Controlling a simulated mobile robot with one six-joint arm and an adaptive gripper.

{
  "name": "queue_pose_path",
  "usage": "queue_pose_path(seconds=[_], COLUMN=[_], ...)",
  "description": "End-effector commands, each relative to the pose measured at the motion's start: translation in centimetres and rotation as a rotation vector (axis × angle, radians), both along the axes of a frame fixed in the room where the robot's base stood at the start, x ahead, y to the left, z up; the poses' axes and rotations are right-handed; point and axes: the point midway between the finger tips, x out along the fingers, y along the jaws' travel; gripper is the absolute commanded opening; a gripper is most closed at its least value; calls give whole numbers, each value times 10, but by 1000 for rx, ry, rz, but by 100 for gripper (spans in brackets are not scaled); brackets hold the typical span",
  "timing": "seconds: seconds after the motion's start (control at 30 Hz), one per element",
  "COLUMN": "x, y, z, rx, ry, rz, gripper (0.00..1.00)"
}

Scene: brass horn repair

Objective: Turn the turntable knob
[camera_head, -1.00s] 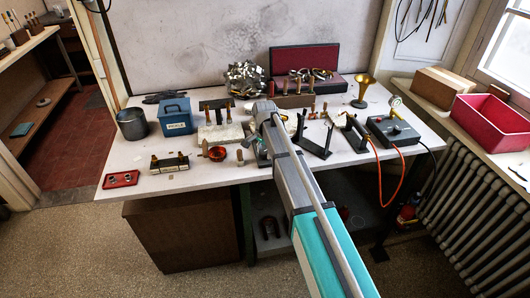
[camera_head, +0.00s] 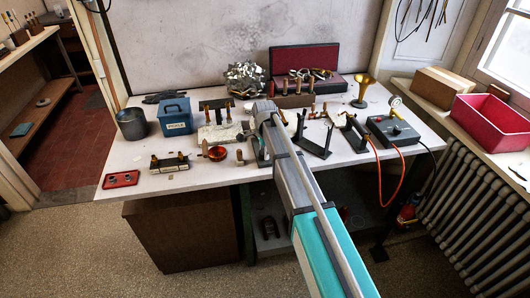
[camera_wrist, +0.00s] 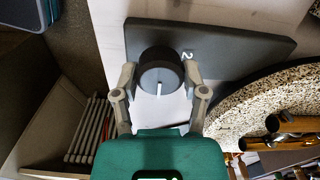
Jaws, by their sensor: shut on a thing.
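The turntable knob (camera_wrist: 160,74) is a dark round knob with a white pointer line on its face. It stands on a dark grey panel (camera_wrist: 230,45) with a white "2" beside the knob. My gripper (camera_wrist: 159,80) is shut on the knob, one finger on each side of it in the wrist view. A speckled disc (camera_wrist: 235,108) with a curved edge, which looks like the turntable, lies to the right of the panel. In the head view my arm hides the knob and the fingers.
Brass parts (camera_wrist: 290,125) lie near the disc in the wrist view. A brass funnel (camera_head: 363,88) stands at the back right.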

Motion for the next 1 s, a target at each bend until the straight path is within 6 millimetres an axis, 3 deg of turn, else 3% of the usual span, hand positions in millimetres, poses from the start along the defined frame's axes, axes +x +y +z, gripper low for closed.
queue_pose_path(seconds=[0.13,0.17,0.33,1.0], x=[1,1,1,0], y=[1,1,1,0], z=[0,0,0,4], rx=[3,3,2,0], ry=[-2,-2,-2,-1], rz=[-1,0,0,1], gripper=[9,58,90,91])
